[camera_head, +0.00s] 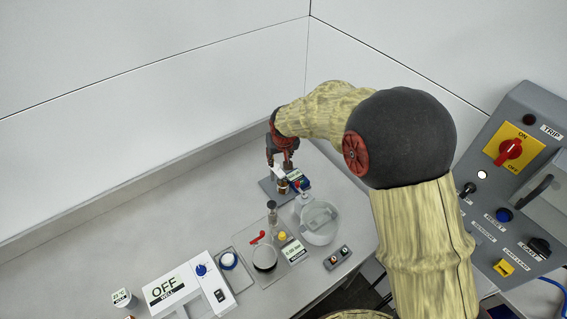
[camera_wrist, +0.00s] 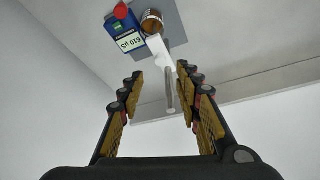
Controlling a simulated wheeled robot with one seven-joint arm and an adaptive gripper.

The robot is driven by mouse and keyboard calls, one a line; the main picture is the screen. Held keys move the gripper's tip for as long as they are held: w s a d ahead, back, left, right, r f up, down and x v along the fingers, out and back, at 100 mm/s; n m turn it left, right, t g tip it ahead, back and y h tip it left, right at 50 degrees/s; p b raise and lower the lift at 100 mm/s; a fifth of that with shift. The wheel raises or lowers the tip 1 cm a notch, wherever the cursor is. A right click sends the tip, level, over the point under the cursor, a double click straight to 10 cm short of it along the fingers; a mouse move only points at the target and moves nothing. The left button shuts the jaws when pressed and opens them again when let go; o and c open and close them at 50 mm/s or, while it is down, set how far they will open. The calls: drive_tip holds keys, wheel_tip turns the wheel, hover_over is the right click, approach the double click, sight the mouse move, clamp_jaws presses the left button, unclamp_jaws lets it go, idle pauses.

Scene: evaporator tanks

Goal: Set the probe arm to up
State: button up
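The probe arm is a white bar (camera_wrist: 158,48) with a thin grey rod (camera_wrist: 169,92) at its end, in the wrist view. It comes off a copper-coloured cylinder (camera_wrist: 151,22) on a grey base plate. My gripper (camera_wrist: 160,85) is open, its two fingers spread to either side of the rod. The rod looks closer to the right finger; I cannot tell whether they touch. In the head view my gripper (camera_head: 282,160) points down over the probe stand's base plate (camera_head: 268,187) and partly hides the white bar (camera_head: 278,172).
A blue meter (camera_wrist: 124,34) with a red knob stands beside the cylinder. In the head view a clear round vessel (camera_head: 320,224) is close in front. A dark round vessel (camera_head: 265,257) and a white OFF box (camera_head: 190,285) are nearer. A grey control panel (camera_head: 515,190) stands right.

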sight(277, 166)
drive_tip(key=x, duration=0.8)
drive_tip(key=shift+a, duration=0.1)
drive_tip(key=shift+c, duration=1.3)
clamp_jaws()
